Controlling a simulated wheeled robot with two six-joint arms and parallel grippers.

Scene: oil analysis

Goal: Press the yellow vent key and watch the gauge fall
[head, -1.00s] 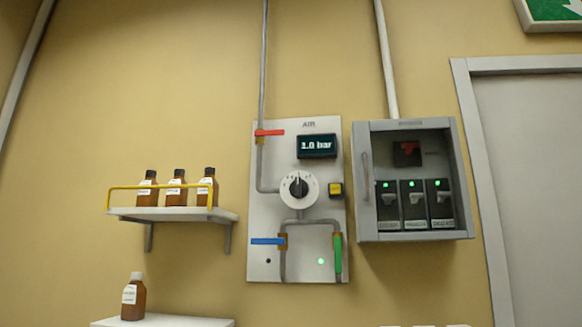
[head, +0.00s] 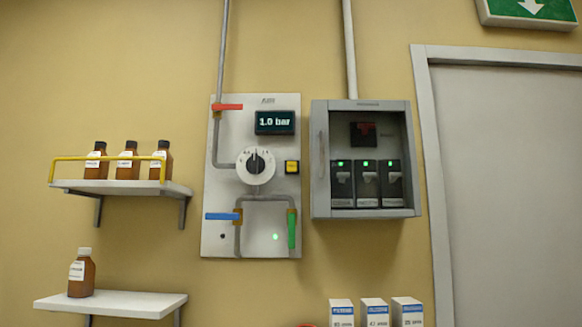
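The yellow vent key (head: 292,167) is a small square button on the right side of the grey air panel (head: 219,180) on the wall. The gauge (head: 275,122) is a dark display above it and reads 1.0 bar. A white round dial (head: 245,175) with a black knob sits left of the key. The panel also bears a red lever (head: 228,107), a blue lever (head: 222,216) and a green lever (head: 292,229). A green light (head: 275,237) is lit near the panel's bottom. Neither of my grippers shows in the head view.
A grey breaker box (head: 364,213) hangs right of the panel. A shelf (head: 120,188) with a yellow rail holds three brown bottles; a lower shelf (head: 120,304) holds one. Three white boxes (head: 374,312) stand at the bottom. A door (head: 510,180) is at the right.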

